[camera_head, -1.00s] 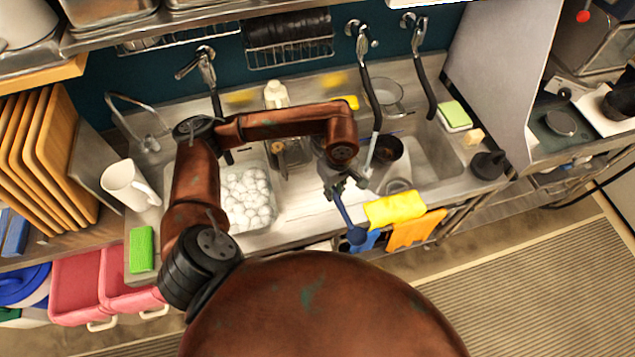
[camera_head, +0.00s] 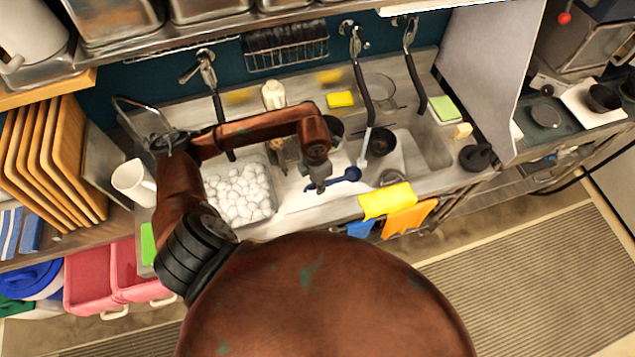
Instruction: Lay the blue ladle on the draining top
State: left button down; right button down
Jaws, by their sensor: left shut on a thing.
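The blue ladle (camera_head: 351,174) is over the draining top (camera_head: 292,202), the bright flat stretch between the basin of white balls and the right-hand sinks. Its bowl points right and its handle runs left under my gripper. My left gripper (camera_head: 320,187) points down, shut on the ladle's handle. The fingertips are small and partly hidden by the wrist. I cannot tell whether the ladle touches the surface. My right gripper is not in view.
A basin of white balls (camera_head: 238,196) lies left of the gripper. A dark pan (camera_head: 381,141) and a small round pot (camera_head: 391,178) are to the right. A yellow cloth (camera_head: 387,200) hangs on the front edge. A white mug (camera_head: 132,184) stands at the left.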

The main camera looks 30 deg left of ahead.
pick_arm(q)
notch_tip(320, 180, down, 7)
jog(key=b, duration=0.3)
jog(key=shift+r, duration=0.2)
jog(key=shift+f+b, duration=0.9)
jog(key=shift+b, duration=0.05)
jog(key=c, duration=1.8)
grip_release()
jog(key=shift+o, duration=0.2)
jog(key=shift+r, duration=0.2)
jog(key=r, duration=1.1)
jog(key=shift+s+a+r, duration=0.15)
jog(key=shift+s+r, duration=0.05)
jog(key=shift+r, duration=0.2)
